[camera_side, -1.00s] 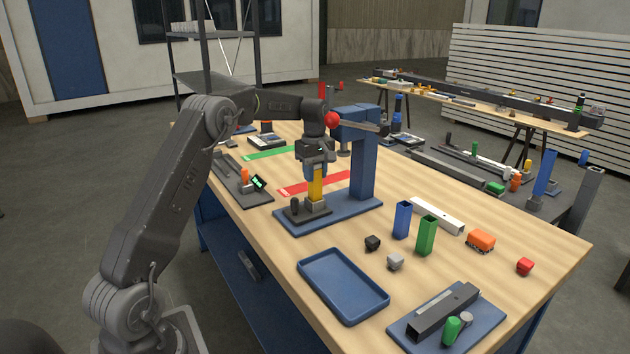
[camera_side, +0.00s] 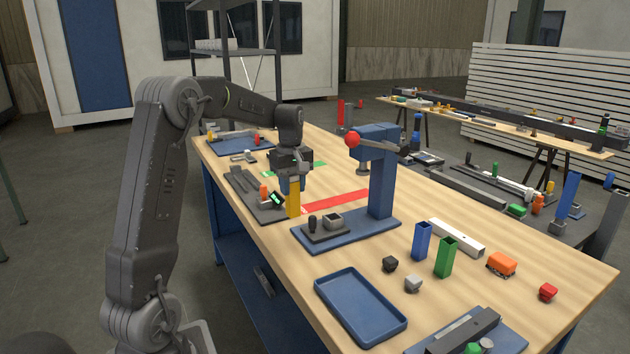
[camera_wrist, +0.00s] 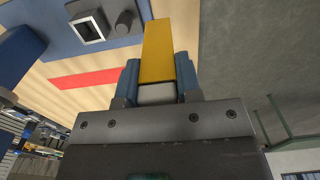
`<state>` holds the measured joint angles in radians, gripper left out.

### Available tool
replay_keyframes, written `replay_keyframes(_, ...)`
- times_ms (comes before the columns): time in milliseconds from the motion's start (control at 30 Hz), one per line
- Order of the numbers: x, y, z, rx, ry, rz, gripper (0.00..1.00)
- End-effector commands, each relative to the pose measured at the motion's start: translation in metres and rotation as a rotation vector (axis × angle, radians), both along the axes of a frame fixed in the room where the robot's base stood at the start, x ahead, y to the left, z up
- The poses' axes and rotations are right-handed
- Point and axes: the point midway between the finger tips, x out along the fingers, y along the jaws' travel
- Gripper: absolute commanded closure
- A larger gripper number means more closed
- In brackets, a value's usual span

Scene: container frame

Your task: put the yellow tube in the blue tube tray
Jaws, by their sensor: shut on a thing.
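My gripper (camera_side: 291,184) is shut on the yellow tube (camera_side: 293,202) and holds it upright, left of the blue press stand (camera_side: 381,185). In the wrist view the yellow tube (camera_wrist: 158,50) sits between the two blue fingers of my gripper (camera_wrist: 158,82). I cannot tell whether its lower end touches anything. The blue tray (camera_side: 360,304), shallow and empty, lies at the table's near edge, in front of the press.
The press base holds an empty grey square socket (camera_side: 333,222) and a dark knob. A blue tube (camera_side: 422,240) and a green tube (camera_side: 445,257) stand right of the tray. A dark fixture (camera_side: 258,197) is beside my gripper.

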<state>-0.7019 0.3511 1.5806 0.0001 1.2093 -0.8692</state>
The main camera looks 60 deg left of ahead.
Motion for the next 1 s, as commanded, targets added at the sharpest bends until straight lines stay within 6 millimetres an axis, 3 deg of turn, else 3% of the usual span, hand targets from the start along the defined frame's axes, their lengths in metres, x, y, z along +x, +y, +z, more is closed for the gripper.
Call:
replay_keyframes(100,-0.027,0.000,0.001,0.001,-0.001,0.004,1.00)
replay_keyframes(233,-0.045,0.000,0.000,0.000,0.000,0.003,1.00)
replay_keyframes(433,-0.055,-0.001,0.000,0.000,-0.001,-0.001,1.00)
replay_keyframes(567,-0.052,-0.013,0.002,0.000,0.000,-0.004,1.00)
replay_keyframes(667,-0.046,-0.033,0.006,0.000,0.000,-0.008,1.00)
replay_keyframes(1000,-0.034,-0.135,0.020,0.000,0.004,-0.010,1.00)
